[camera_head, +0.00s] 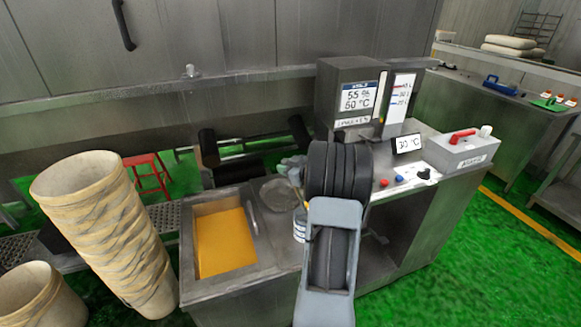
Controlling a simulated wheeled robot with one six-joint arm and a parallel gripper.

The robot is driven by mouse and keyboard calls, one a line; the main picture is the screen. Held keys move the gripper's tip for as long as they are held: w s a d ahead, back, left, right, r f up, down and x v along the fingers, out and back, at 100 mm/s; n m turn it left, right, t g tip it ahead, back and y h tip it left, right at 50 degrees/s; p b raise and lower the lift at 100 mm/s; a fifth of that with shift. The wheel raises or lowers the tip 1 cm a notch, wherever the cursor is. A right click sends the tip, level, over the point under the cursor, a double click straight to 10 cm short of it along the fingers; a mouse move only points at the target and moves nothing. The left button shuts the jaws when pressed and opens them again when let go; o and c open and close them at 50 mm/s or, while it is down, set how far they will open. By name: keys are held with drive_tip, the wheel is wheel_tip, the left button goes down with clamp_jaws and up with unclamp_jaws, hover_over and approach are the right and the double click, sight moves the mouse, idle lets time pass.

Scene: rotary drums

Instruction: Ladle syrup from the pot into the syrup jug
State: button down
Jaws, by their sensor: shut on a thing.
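My grey and black arm rises from the bottom centre and blocks the middle of the work surface. My gripper is hidden behind it, so what it holds cannot be seen. A round, clear-looking vessel (280,194) stands on the steel counter, left of the arm; I cannot tell whether it is the pot. A small white vessel with dark marks (299,226) is partly hidden by the arm's left edge; it may be the syrup jug. No ladle can be made out. A pale grey shape (291,165) behind the round vessel is unclear.
A steel bin with orange-yellow contents (225,242) is at left of the counter (275,255). Stacked beige tubs (105,230) stand further left.

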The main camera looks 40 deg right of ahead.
drive_tip(key=w+a+f+n+g+h+b, duration=0.2)
drive_tip(key=w+a+f+g, duration=0.1)
drive_tip(key=f, duration=0.5)
drive_tip(key=w+a+f+n+g+h+b, duration=0.3)
drive_tip(key=w+a+f+g, duration=0.1)
drive_tip(key=f, duration=0.5)
drive_tip(key=shift+w+a+f, duration=0.3)
drive_tip(key=shift+w+a, duration=0.5)
drive_tip(key=shift+a, duration=0.5)
idle(0.8)
idle(1.6)
